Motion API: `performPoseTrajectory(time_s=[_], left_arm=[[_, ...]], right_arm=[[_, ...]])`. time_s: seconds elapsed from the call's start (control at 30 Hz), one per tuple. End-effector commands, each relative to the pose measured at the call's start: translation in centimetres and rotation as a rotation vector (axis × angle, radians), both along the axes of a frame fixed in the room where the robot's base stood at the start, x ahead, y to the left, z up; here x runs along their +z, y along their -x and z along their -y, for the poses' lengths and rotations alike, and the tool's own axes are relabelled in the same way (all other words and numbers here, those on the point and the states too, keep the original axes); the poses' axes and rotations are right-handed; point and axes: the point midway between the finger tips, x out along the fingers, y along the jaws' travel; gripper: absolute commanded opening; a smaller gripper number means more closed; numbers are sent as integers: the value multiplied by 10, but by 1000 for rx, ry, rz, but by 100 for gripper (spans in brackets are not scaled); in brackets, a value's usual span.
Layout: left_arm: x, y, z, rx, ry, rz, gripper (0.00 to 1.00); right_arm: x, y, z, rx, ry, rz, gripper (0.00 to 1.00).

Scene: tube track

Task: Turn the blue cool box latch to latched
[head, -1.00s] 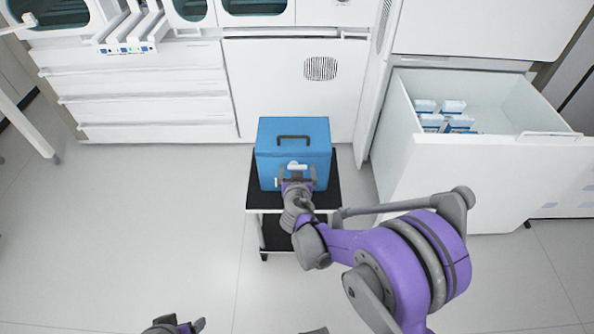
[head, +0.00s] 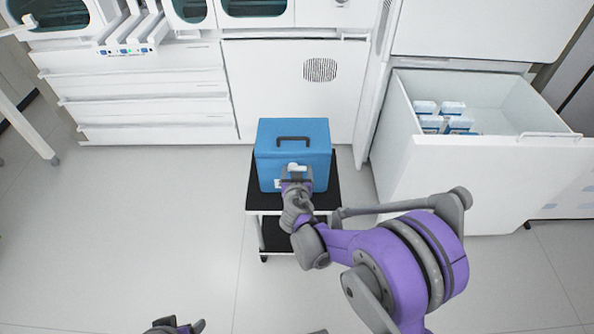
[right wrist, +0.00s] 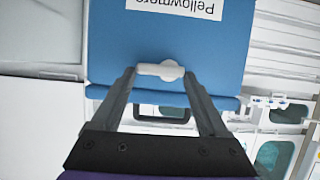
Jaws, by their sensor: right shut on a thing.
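The blue cool box (head: 315,150) stands upright on a small cart, with a dark handle on its lid. Its white latch (right wrist: 160,70) is on the front face near the lid edge. In the right wrist view the latch lies roughly crosswise between the fingertips. My right gripper (head: 297,172) is in front of the box and shut on the latch, one finger at each end. In the head view the gripper partly covers the latch. My left gripper (head: 182,328) shows only in part at the bottom edge, and its jaws are unclear.
The black-topped cart (head: 328,195) carries the box. A white drawer (head: 440,170) with several blue-and-white boxes stands pulled open at the right. White cabinets line the back. The floor at the left is clear.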

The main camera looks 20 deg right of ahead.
Motion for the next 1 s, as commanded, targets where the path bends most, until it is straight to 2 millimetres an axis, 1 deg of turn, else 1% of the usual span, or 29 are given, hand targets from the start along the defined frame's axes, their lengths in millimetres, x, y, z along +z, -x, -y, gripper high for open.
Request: performPoseTrajectory(time_s=[0.17, 0.37, 0.67, 1.0], left_arm=[[3, 0, 0, 0, 0, 1, 72], [8, 1, 0, 0, 0, 3, 72], [10, 1, 0, 0, 0, 3, 72], [2, 0, 0, 0, 0, 1, 72]], right_arm=[[1, 0, -2, 1, 60, -17, 22], [2, -1, -5, 1, 194, -56, 22], [3, -3, -10, 0, 465, -133, 22], [1, -4, -16, 0, 776, -223, 22]])
